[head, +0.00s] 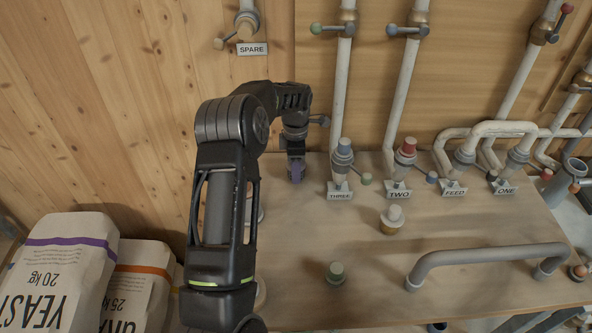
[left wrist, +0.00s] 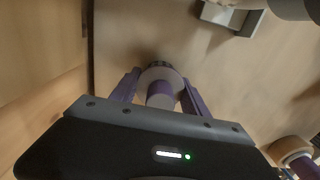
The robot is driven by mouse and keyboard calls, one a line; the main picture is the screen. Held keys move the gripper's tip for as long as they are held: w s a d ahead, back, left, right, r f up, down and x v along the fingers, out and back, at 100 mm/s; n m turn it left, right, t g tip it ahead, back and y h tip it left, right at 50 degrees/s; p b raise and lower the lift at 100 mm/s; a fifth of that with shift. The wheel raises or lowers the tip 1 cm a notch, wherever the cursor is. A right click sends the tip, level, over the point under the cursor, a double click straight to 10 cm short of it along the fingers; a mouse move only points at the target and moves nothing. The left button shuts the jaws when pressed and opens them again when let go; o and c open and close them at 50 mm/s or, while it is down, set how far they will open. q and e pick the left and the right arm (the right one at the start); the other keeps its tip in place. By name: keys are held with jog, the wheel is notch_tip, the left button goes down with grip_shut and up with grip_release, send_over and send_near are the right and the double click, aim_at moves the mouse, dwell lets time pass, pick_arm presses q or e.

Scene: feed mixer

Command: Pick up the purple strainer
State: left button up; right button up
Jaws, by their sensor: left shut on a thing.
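The purple strainer (left wrist: 160,95) shows in the left wrist view as a short purple cylinder with a pale wider collar and a dark end. It sits between the two purple fingers of my left gripper (left wrist: 160,98), which is shut on it. In the head view my left gripper (head: 296,170) points down near the back of the wooden table, left of the pipe labelled THREE. There the fingers hide most of the strainer, and I cannot tell whether it touches the table. My right gripper is in neither view.
Pipes labelled THREE (head: 340,194), TWO (head: 398,193), FEED and ONE stand along the table's back. Sacks (head: 65,265) stand at left.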

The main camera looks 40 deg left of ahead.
pick_arm(q)
jog(key=c, duration=0.8)
jog(key=shift+r, duration=0.3)
notch_tip(320, 180, up, 10)
jog(key=shift+f+p, duration=0.25)
jog(key=shift+p, duration=0.7)
